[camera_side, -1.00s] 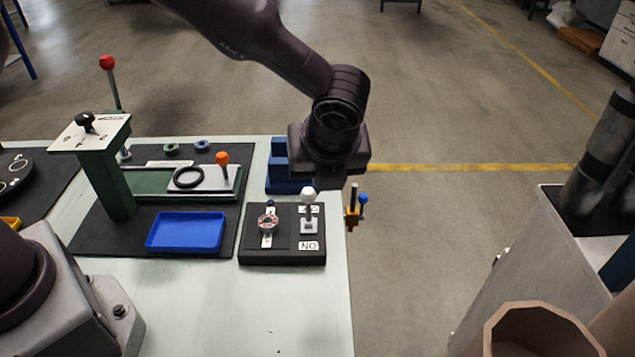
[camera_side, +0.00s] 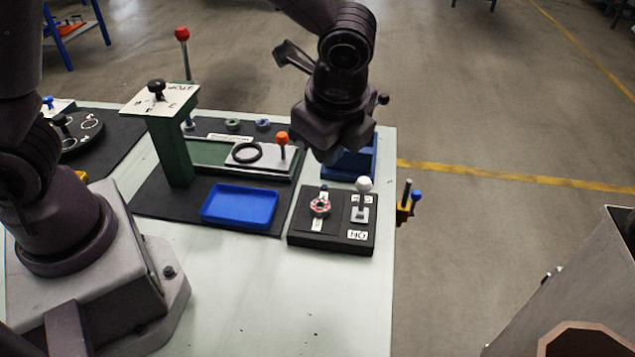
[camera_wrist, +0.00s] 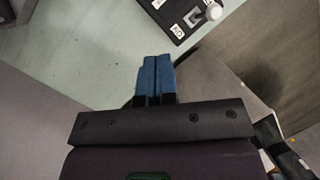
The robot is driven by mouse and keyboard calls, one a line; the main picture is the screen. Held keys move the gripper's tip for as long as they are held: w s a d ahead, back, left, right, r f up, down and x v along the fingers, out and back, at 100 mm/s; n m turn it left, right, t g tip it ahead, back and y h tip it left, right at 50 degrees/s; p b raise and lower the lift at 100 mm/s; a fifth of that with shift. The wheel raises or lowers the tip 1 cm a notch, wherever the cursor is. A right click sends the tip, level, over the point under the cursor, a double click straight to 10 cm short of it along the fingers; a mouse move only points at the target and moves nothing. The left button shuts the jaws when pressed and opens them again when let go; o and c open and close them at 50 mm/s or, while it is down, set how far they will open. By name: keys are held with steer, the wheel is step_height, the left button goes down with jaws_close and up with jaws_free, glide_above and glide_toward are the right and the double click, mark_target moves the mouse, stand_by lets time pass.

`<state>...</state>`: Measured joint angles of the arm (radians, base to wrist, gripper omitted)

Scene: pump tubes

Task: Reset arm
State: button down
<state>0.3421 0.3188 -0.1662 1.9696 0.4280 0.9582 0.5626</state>
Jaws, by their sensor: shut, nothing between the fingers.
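My gripper (camera_wrist: 155,78) shows in the wrist view with its two blue fingers side by side and closed together. Nothing is between them. In the side view the dark wrist end of my arm hangs over the far right part of the table. It is in front of a blue block-shaped fixture (camera_side: 352,166) and partly hides it. The fingertips cannot be made out clearly there. In the wrist view the fingers point toward the pale tabletop (camera_wrist: 95,45) and are apart from the switch box.
A black switch box (camera_side: 331,245) with a white-knobbed lever (camera_side: 364,184) stands near the table's right edge. Left of it are a blue tray (camera_side: 239,206), an orange-knobbed slide (camera_side: 282,139) and a green stand (camera_side: 172,150). The front tabletop is clear.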

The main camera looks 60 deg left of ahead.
steer(key=s+a+r+n+t+h, duration=0.3)
steer(key=s+a+r+n+t, duration=0.1)
steer(key=s+a+r+n, duration=0.8)
steer(key=s+n, duration=0.2)
steer(key=n, duration=0.1)
steer(key=shift+r+t, duration=0.15)
steer(key=shift+t, duration=0.15)
